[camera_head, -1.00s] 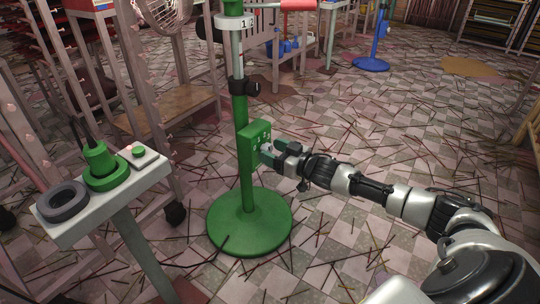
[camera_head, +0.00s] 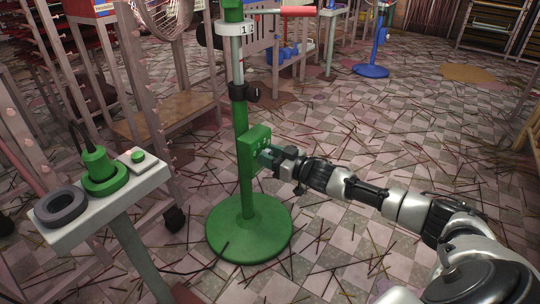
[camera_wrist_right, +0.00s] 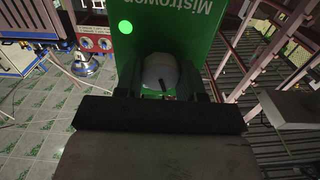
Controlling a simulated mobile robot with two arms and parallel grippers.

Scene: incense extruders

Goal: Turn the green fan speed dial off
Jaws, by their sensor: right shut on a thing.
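The green fan stand has a round base (camera_head: 249,226) and a green control box (camera_head: 252,140) on its pole. My right gripper (camera_head: 263,158) reaches the box's right face from the right. In the right wrist view, a pale round dial (camera_wrist_right: 160,70) with a dark pointer mark sits on the green box front (camera_wrist_right: 165,22), below printed lettering. The right gripper (camera_wrist_right: 160,86) is shut on the dial, one dark finger on each side, hiding its lower part. A bright green dot (camera_wrist_right: 125,27) shows on the box. My left gripper is not in view.
A pale pedestal (camera_head: 60,236) at left carries a grey ring (camera_head: 61,206), a green device (camera_head: 101,174) and a green button (camera_head: 138,157). A blue stand (camera_head: 371,70) is far off. Thin sticks litter the tiled floor. A dark cable (camera_head: 200,271) lies by the green base.

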